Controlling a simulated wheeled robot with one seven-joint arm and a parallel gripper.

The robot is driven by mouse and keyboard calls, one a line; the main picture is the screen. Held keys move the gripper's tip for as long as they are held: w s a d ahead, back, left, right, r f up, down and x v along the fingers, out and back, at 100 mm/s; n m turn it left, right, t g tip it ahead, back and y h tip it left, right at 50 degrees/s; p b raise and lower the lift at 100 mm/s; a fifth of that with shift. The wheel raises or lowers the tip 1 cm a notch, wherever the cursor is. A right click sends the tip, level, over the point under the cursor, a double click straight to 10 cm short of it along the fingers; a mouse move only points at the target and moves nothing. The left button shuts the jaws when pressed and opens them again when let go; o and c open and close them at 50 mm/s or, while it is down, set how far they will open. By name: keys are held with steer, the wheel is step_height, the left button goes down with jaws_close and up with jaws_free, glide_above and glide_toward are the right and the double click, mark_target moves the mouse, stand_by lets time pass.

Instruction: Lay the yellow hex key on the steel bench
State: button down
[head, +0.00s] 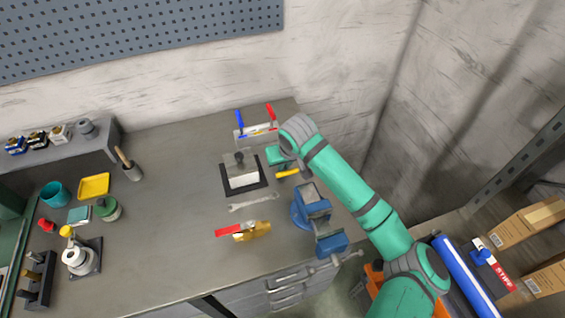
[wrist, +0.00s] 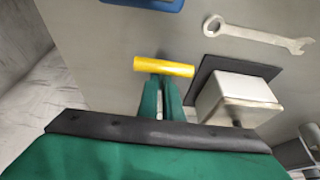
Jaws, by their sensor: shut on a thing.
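The yellow hex key (wrist: 163,67) shows in the wrist view as a short yellow bar lying across the tips of my gripper (wrist: 161,88). My green fingers are close together and shut on it. In the head view the yellow hex key (head: 287,173) shows just below my gripper (head: 280,158), left of the blue vise. The steel bench (head: 175,215) is the grey top beneath. The bench (wrist: 110,45) also shows behind the key in the wrist view. I cannot tell whether the key touches the bench.
A rack (head: 257,133) with red and blue handles stands behind my gripper. A pale block on a black plate (head: 242,176) lies to its left, with a wrench (head: 253,202) in front. The blue vise (head: 312,207) is close right. Bare bench lies further left.

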steer(key=c, duration=1.9)
jaws_free()
steer(key=shift+a, duration=0.1)
steer(key=shift+o, duration=0.2)
steer(key=shift+r, duration=0.1)
steer(key=v, duration=1)
steer(key=shift+s+r, duration=0.1)
steer(key=shift+r, duration=0.2)
